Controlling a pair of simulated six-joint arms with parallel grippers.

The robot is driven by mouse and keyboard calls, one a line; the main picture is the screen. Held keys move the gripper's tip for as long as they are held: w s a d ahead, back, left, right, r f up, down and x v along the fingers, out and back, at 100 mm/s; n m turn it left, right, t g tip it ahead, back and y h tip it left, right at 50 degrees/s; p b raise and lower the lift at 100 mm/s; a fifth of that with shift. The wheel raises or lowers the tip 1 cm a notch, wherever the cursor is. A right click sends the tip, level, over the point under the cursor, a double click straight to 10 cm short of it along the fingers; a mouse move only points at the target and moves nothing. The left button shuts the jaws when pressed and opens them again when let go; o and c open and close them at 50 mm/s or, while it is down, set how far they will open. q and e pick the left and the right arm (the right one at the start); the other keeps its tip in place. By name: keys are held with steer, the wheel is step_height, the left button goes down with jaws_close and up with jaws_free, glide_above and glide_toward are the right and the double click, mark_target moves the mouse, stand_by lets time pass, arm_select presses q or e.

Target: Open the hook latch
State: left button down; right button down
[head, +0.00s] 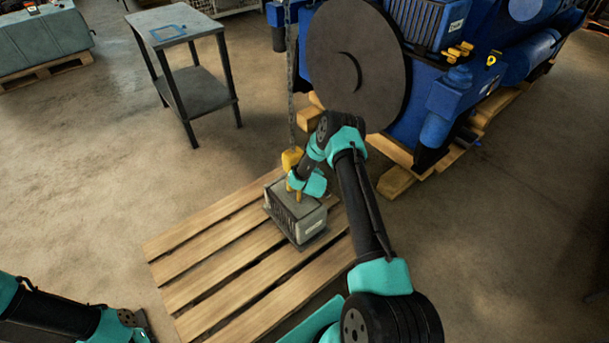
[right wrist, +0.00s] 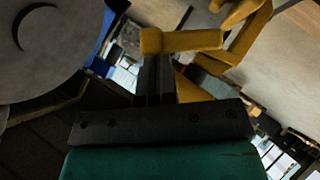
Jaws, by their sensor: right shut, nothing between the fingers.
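A yellow hook (head: 291,159) hangs from a chain (head: 291,90) above a grey box-shaped load (head: 299,216) in the head view. In the right wrist view the yellow hook (right wrist: 249,38) fills the upper right, and a yellow bar (right wrist: 185,40), seemingly its latch, runs across to the left. My right gripper (right wrist: 155,68) is shut and empty, its fingertips close at or under the bar's left part; I cannot tell if they touch. In the head view my right wrist hides part of the hook. My left arm (head: 75,322) is at the lower left; its fingers cannot be made out.
The load stands on a wooden pallet (head: 212,266). A blue engine (head: 440,100) with a large dark disc (head: 357,55) stands close behind my right arm. A grey cart (head: 185,70) is at the back left. The floor between is clear.

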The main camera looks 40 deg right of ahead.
steer(key=shift+d, duration=0.2)
stand_by(0.4)
steer(key=w+r+v, duration=0.2)
steer(key=v, duration=1.1)
steer(key=shift+a, duration=0.35)
